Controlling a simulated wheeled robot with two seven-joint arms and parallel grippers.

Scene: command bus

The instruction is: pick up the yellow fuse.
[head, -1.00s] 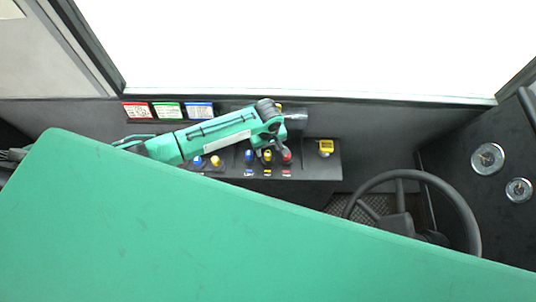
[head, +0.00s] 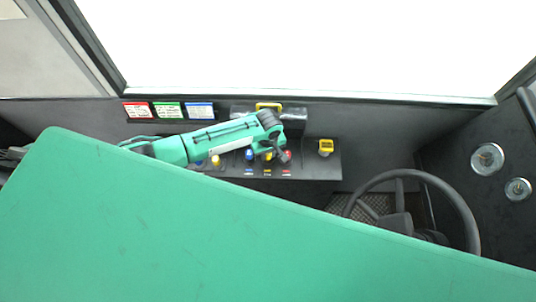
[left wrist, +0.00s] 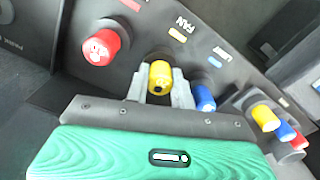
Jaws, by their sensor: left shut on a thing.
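The yellow fuse (left wrist: 160,77) is a short yellow peg with a dark mark. It stands on the dark sloped panel beside the "FAN" label in the left wrist view. My left gripper (left wrist: 159,90) is shut on it, with a pale finger on each side. In the head view the yellow fuse (head: 267,157) shows at the tip of my left gripper (head: 272,150), partly covered by it. The fuse's lower end is hidden, so I cannot tell whether it is still seated. My right gripper is not in view.
A red knob (left wrist: 100,47) and a blue knob (left wrist: 204,98) flank the fuse closely. Another yellow knob (left wrist: 264,117) stands farther right. A yellow box (head: 326,147) sits right on the dashboard, before the steering wheel (head: 465,205). A dark case with a yellow handle (head: 268,105) lies behind.

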